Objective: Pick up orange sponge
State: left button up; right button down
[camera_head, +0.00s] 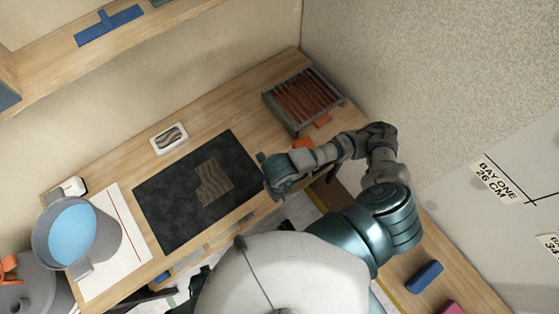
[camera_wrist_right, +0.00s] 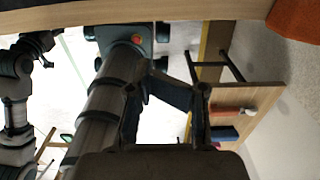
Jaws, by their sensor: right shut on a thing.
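Two orange pieces lie on the bench near the rack in the head view: one (camera_head: 303,143) is partly hidden by my right forearm, the other (camera_head: 322,121) lies farther back. I cannot tell which is the sponge. An orange block (camera_wrist_right: 296,18) shows, cut off, at the top right corner of the right wrist view. My right gripper (camera_wrist_right: 168,110) is shut on a dark bluish thing (camera_wrist_right: 172,90) between its fingers, apart from the orange block. In the head view it is at the bench's front edge, fingers mostly hidden. A dark hand (camera_wrist_right: 35,45), perhaps my left gripper, shows at left.
The grey rack (camera_head: 292,104) with orange-red contents stands at the bench's back corner. A dark mat (camera_head: 160,190), a white-framed piece (camera_head: 170,138) and a bucket (camera_head: 100,235) occupy the bench. A blue block (camera_head: 425,277) and a pink block (camera_head: 450,308) lie on the right-hand bench.

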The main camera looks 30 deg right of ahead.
jog(key=shift+a, duration=0.25)
jog(key=c, duration=0.5)
grip_release()
jog(key=shift+o, duration=0.6)
jog(key=shift+d, duration=0.1)
